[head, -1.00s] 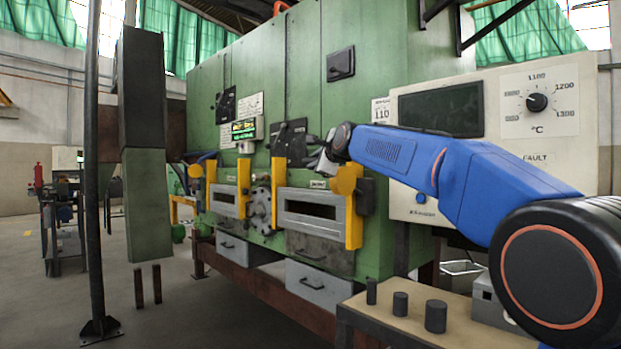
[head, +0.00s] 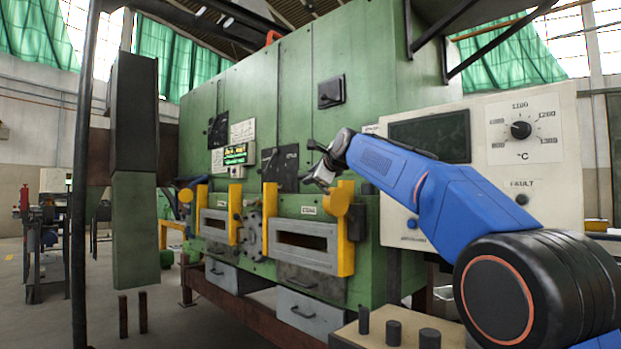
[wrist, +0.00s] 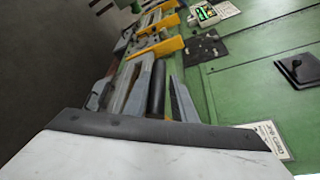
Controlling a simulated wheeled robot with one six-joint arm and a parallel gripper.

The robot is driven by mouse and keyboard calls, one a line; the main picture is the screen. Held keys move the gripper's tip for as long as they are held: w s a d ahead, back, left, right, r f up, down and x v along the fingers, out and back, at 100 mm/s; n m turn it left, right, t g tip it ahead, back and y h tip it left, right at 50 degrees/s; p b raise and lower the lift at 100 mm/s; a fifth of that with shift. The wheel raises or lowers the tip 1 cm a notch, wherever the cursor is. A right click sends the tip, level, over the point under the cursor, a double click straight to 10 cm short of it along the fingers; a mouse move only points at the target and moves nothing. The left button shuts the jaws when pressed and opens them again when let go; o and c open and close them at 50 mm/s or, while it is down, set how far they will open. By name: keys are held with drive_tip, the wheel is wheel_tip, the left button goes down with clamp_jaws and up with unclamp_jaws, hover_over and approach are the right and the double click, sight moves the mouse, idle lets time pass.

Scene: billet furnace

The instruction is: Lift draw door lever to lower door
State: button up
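The draw-side door (head: 305,240) is a grey panel with a dark slot between two yellow uprights on the green furnace. Above it is a black plate (head: 285,165) with a thin dark lever (head: 268,160) at its left part. In the wrist view the fingers (wrist: 143,97) stand apart. A dark cylinder (wrist: 157,92) shows between them; I cannot tell whether it is a handle or lies behind. No clear contact with the lever shows.
A yellow round part (head: 335,202) and a dark fitting sit by the right upright, below my gripper. The white control cabinet (head: 470,200) stands to the right. A bench (head: 375,333) with dark cylinders is in front. A dark post stands at left.

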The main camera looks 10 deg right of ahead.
drive_tip(key=shift+o, duration=1.4)
drive_tip(key=shift+d+r, duration=0.2)
drive_tip(key=shift+d, duration=0.05)
drive_tip(key=shift+f, duration=0.1)
drive_tip(key=v, duration=1.7)
drive_tip(key=shift+s, duration=0.15)
drive_tip(key=s+d+f+n+g+h, duration=0.1)
drive_tip(key=s+d+f+n+g, duration=0.2)
drive_tip(key=s+f+n, duration=0.4)
drive_tip(key=s+d+f+n+g+h, duration=0.2)
drive_tip(key=s+f+n, duration=0.5)
drive_tip(key=s+f, duration=1.4)
drive_tip(key=s+d+f+n+g+h, duration=0.1)
drive_tip(key=s+d+f+n+g, duration=0.3)
drive_tip(key=s+f, duration=1)
wheel_tip(320, 180, down, 16)
drive_tip(key=n+g, duration=0.1)
drive_tip(key=n, duration=0.2)
drive_tip(key=shift+s+d+f+h, duration=0.2)
drive_tip(key=shift+s+h, duration=0.05)
drive_tip(key=shift+h, duration=0.05)
